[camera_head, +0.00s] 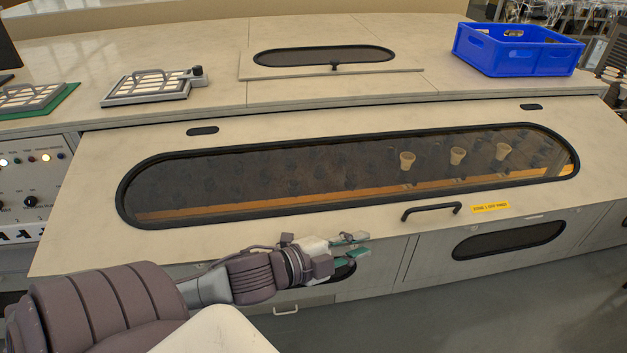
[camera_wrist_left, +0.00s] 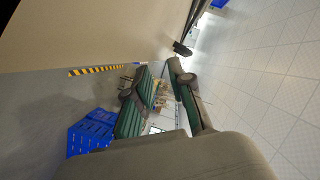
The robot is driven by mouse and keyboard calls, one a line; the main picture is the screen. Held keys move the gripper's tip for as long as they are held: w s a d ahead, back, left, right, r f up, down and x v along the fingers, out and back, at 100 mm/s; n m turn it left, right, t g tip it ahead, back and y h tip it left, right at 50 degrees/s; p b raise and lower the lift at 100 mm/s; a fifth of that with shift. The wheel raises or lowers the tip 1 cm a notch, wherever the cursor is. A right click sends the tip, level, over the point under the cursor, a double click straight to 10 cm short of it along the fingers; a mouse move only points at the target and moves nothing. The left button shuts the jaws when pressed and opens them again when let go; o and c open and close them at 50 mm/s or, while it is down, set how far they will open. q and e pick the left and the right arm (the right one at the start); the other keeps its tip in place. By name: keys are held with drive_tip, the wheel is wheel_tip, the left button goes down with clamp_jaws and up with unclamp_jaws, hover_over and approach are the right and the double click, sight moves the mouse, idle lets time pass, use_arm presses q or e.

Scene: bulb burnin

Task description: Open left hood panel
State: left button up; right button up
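A wide cream hood panel (camera_head: 335,219) with a long dark window (camera_head: 300,172) slopes across the front of the bench in the head view. A black bar handle (camera_head: 431,210) sits near its lower edge, beside a yellow label (camera_head: 490,208). My left gripper (camera_head: 362,246) is below and left of the handle, just below the panel's lower edge. Its fingers are apart with nothing between them; the gap also shows in the left wrist view (camera_wrist_left: 165,100). It does not touch the handle. My right gripper is not in view.
A blue crate (camera_head: 515,50) stands on the bench top at the back right. Flat racks (camera_head: 150,86) lie at the back left. Pale cup-like sockets (camera_head: 407,160) show through the window. A control panel (camera_head: 30,190) is at the left. Floor is clear at lower right.

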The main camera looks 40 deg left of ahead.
use_arm(q)
drive_tip(key=p+v, duration=0.5)
drive_tip(key=v, duration=0.4)
drive_tip(key=shift+r, duration=0.2)
idle(0.4)
drive_tip(key=shift+s+a, duration=0.1)
drive_tip(key=shift+a, duration=0.05)
drive_tip(key=shift+p, duration=0.5)
drive_tip(key=shift+s, duration=0.1)
